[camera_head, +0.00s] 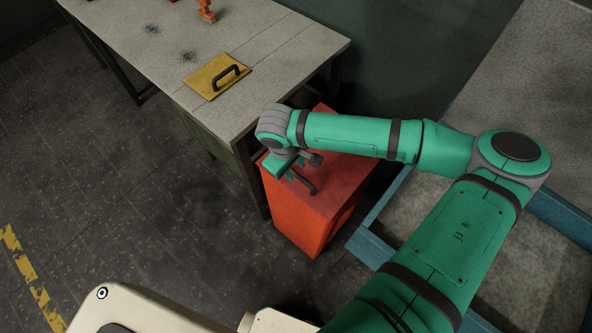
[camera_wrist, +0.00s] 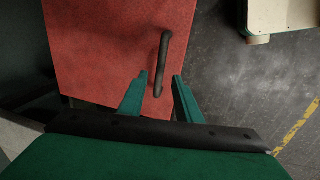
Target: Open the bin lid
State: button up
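The bin (camera_head: 297,225) is a red-orange box on the floor beside the table. Its red lid (camera_head: 345,172) looks closed and bears a dark bar handle (camera_head: 301,181). In the wrist view the lid (camera_wrist: 105,45) fills the upper left, and the handle (camera_wrist: 163,62) runs from near the top down toward the fingers. My green gripper (camera_head: 288,170) is over the lid by the handle. In the wrist view its two fingers (camera_wrist: 160,85) are apart, with the handle's near end showing between them. I cannot tell whether either finger touches the handle.
A grey table (camera_head: 270,30) stands to the left of the bin, with a yellow plate (camera_head: 205,78) with a black handle and an orange casting (camera_head: 206,10) on it. A blue-framed container (camera_head: 372,235) is at the right. Dark floor (camera_head: 140,190) is clear at the left.

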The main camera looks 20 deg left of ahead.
aim_at(297, 175)
jog(key=shift+w+d+f, duration=0.1)
jog(key=shift+w+f, duration=0.05)
jog(key=shift+f, duration=0.75)
jog(key=shift+w+d+f, duration=0.1)
jog(key=shift+w+f, duration=0.05)
jog(key=shift+f, duration=0.75)
jog(key=shift+c, duration=0.7)
grip_shut()
